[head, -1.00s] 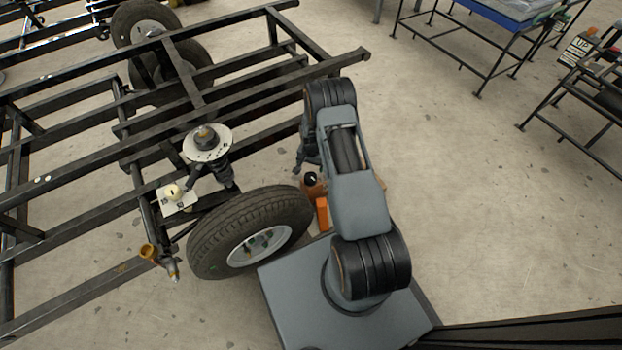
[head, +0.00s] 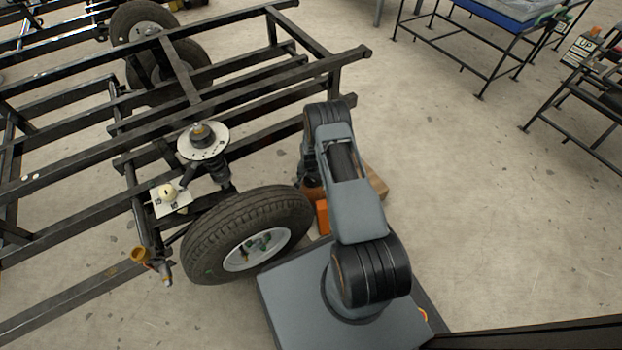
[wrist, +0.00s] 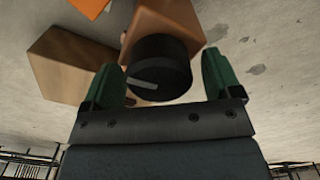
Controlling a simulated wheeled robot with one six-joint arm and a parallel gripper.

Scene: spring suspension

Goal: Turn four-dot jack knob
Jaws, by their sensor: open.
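A round black knob (wrist: 160,68) with a pale pointer line on its face shows between the fingers in the wrist view. It sits on an orange-brown jack body (wrist: 165,18). My gripper (wrist: 160,86) is open, with one green finger on each side of the knob. A gap shows at the left finger; I cannot tell whether the right finger touches. No dots can be made out on the jack. In the head view the orange jack (head: 322,215) stands beside the tyre, and my arm hides the knob.
A wheel (head: 245,238) and a black steel frame (head: 180,105) with a spring strut (head: 203,142) stand left of my arm. A brown block (wrist: 70,65) lies beside the jack. The floor to the right is clear up to a bench (head: 500,30).

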